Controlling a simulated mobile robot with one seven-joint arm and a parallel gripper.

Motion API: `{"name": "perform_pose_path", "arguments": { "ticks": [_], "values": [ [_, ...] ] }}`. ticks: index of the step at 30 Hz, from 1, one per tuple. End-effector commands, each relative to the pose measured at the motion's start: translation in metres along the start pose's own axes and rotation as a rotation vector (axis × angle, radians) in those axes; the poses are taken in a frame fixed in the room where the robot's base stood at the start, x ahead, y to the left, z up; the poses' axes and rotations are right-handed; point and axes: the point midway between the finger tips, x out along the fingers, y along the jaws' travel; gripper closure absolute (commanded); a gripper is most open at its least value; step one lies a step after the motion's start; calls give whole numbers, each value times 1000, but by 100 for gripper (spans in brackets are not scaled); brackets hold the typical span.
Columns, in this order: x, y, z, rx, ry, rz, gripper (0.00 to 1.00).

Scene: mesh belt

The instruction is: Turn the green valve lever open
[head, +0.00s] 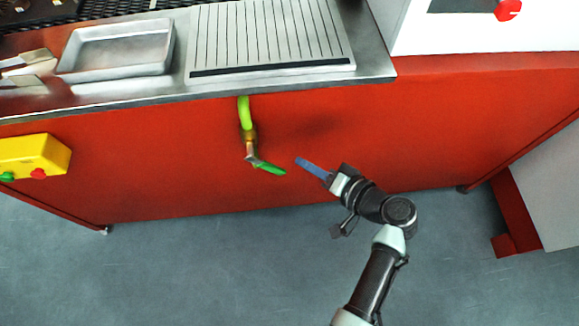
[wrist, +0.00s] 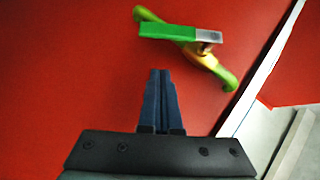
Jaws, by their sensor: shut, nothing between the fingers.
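The green valve lever (head: 269,168) juts right and slightly down from a brass valve (head: 249,138) below a yellow-green hose (head: 244,112) on the red panel front. In the wrist view the green lever (wrist: 166,31) lies roughly level ahead of the fingertips, with the brass valve (wrist: 204,48) at its right end. My gripper (head: 299,161) is shut and empty, its blue fingers together. It is to the right of the lever's tip with a visible gap. In the wrist view my gripper (wrist: 160,73) points toward the lever, apart from it.
A steel counter edge (head: 378,71) overhangs the red panel (head: 170,160), carrying a ribbed plate (head: 270,40) and a metal tray (head: 115,72). A yellow button box (head: 35,155) is at the left. Grey floor (head: 200,270) lies open in front.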

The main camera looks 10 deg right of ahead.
Motion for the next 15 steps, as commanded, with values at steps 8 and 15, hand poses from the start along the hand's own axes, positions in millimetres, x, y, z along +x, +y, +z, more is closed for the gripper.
{"name": "perform_pose_path", "arguments": {
  "ticks": [8, 15],
  "values": [
    [33, 0, 23, 2, -2, 0, 100],
    [39, 0, 28, 0, 1, 0, 100]
  ]
}}
